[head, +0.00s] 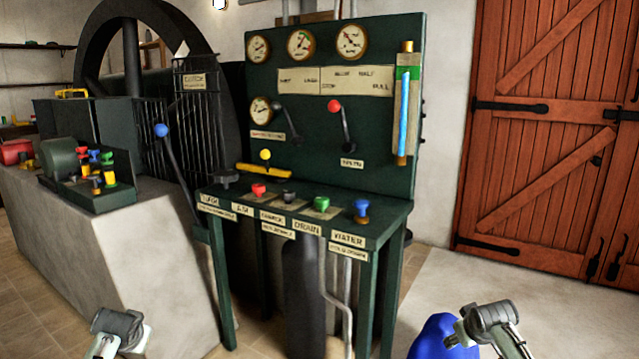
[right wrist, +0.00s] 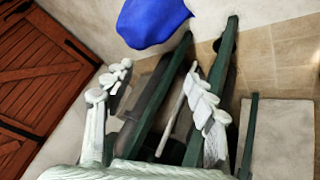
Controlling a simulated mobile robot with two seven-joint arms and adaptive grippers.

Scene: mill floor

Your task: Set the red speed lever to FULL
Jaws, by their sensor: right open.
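The red speed lever (head: 334,106) is on the upright green panel (head: 300,180) in the head view. Its red knob is at the upper end of a dark arm that runs up and slightly left from its pivot. A scale plate (head: 350,81) above it carries small words; FULL seems to stand at its right end. My right gripper (head: 480,326) is low at the right, well away from the lever. It is open and empty in the right wrist view (right wrist: 160,97). My left gripper (head: 118,326) is low at the left, far from the panel; its fingers are not clear.
A black-knobbed lever (head: 277,106) stands left of the red one. Several coloured knobs, including a blue one (head: 361,208), line the desk below. A tall blue-knobbed lever (head: 162,131) is at the left. A blue object (head: 440,340) lies by my right gripper. Wooden doors (head: 550,130) close the right.

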